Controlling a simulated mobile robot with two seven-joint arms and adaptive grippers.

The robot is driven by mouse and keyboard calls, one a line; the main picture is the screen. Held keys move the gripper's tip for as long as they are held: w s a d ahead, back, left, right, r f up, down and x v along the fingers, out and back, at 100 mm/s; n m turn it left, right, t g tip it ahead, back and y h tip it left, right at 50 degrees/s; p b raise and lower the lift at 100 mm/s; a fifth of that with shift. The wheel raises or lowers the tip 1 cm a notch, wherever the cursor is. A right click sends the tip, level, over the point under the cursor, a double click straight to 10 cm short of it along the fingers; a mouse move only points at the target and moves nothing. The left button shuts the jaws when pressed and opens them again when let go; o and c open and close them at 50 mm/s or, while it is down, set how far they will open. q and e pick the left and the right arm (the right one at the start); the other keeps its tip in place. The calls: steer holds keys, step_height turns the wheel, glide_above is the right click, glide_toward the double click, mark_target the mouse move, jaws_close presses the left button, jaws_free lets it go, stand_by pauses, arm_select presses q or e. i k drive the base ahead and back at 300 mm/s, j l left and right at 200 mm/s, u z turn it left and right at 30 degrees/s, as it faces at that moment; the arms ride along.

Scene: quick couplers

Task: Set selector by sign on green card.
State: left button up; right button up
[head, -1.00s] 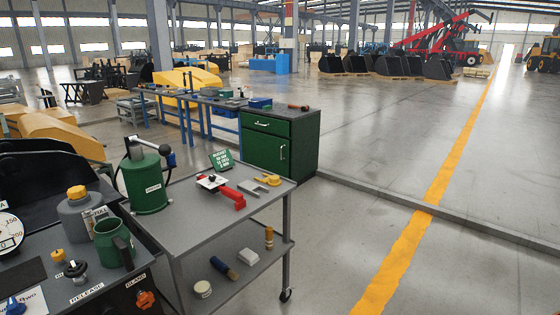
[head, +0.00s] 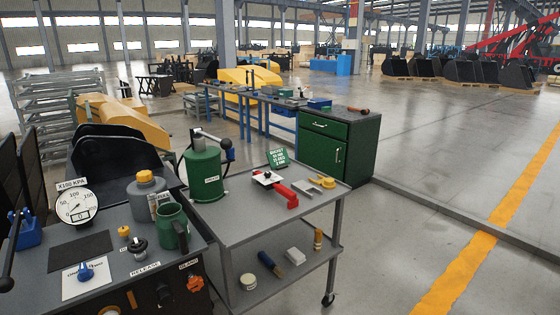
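The green card (head: 277,158) with white lettering stands upright at the back edge of the grey cart; its text is too small to read surely. A blue selector knob (head: 86,271) sits on a white labelled plate (head: 84,281) at the front left of the dark bench; the knob's setting is hard to make out. Neither of my grippers shows in the head view.
On the bench are a round gauge (head: 76,207), a grey canister (head: 147,193), a green jug (head: 173,227) and an orange knob (head: 195,284). The cart (head: 235,228) holds a green drum (head: 204,172) and a red tool (head: 286,195). Open floor lies to the right.

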mark_target(85, 274)
steer(key=i+j+u, duration=0.1)
steer(key=u, duration=1.15)
